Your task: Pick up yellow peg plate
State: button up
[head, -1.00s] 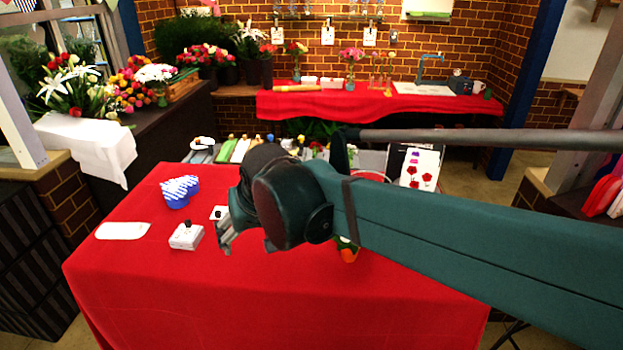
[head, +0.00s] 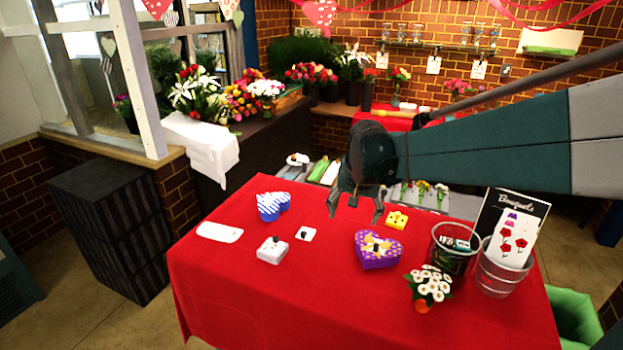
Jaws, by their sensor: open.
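The yellow peg plate (head: 396,220) lies on the red table (head: 222,285), toward its far side, in the head view. It is a small yellow square with several raised bumps. My gripper (head: 353,213) is open, with its fingers pointing down, to the left of the yellow plate. Nothing shows between its fingers. The gripper and the plate look apart, but its exact height over the table is hard to tell.
A purple heart box (head: 377,252) sits just in front of the plate. A blue-white heart box (head: 270,206), white block (head: 272,250), white tag (head: 219,232) and small white square (head: 306,234) lie left. Potted white flowers (head: 430,287), a glass container (head: 452,248) and metal bucket (head: 503,274) stand right.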

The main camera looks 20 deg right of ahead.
jog(key=w+d+f+m+g+p, duration=0.2)
jog(key=w+d+m+p, duration=0.35)
jog(key=d, duration=0.75)
jog(key=m+g+p, duration=0.1)
jog(key=m+p, duration=0.1)
jog(key=p, duration=0.3)
send_over(398, 213)
jog(key=f, duration=0.6)
jog(key=shift+a+f, duration=0.4)
jog(key=shift+d+f, duration=0.1)
jog(key=shift+f, duration=1.2)
jog(key=shift+f, duration=0.15)
jog(key=shift+d+f+p, duration=0.15)
jog(key=shift+f+p, duration=0.1)
jog(key=shift+f, duration=1)
jog(key=shift+d+f+p, duration=0.1)
jog(key=shift+f+p, duration=0.1)
jog(key=shift+f, duration=1)
